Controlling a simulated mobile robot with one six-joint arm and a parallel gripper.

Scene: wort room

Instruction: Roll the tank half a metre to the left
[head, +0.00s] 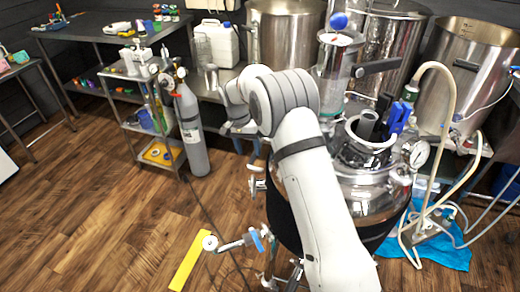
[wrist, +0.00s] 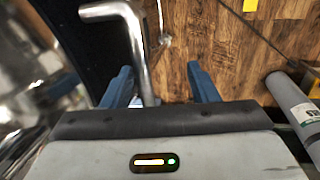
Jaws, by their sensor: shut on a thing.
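The tank (head: 375,192) is a round steel vessel with a dark lower body, fittings and a pressure gauge on top. It stands upright on the floor at right of centre in the head view, partly hidden behind my arm. The handle lies nearer the left finger.
A yellow strip (head: 187,262) lies on the wooden floor left of the tank. A valve with a blue handle (head: 256,240) sticks out low on that side. A grey gas cylinder (head: 191,132) stands by a small cart (head: 135,76). A blue cloth (head: 450,250) and hoses lie at right.

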